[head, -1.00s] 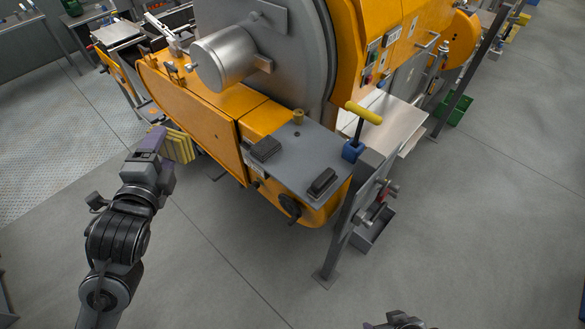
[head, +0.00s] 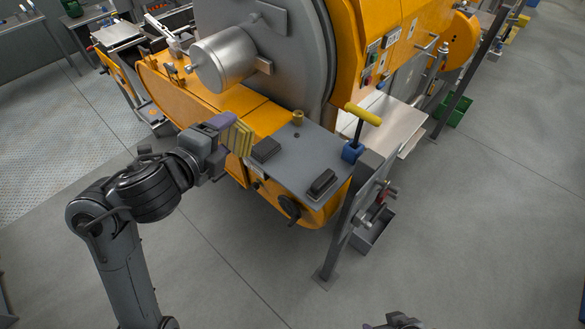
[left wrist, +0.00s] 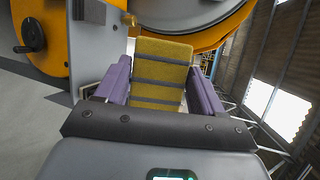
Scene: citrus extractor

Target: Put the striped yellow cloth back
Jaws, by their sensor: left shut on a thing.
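The striped yellow cloth (head: 242,137) is yellow with dark grey stripes. It is held upright in my left gripper (head: 228,125), beside the left edge of the grey shelf plate on the orange machine. In the left wrist view the cloth (left wrist: 162,75) sits between the two purple fingers of my left gripper (left wrist: 160,85), which are shut on it. I cannot tell whether the cloth touches the machine. Only a small part of my right gripper (head: 400,321) shows at the bottom edge of the head view; its fingers cannot be made out.
The grey shelf plate (head: 290,160) carries two dark blocks, one (head: 265,150) near its left edge and one (head: 322,182) near its front. A yellow-handled tool (head: 362,115) stands in a blue holder (head: 352,151) at the right. The floor in front is clear.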

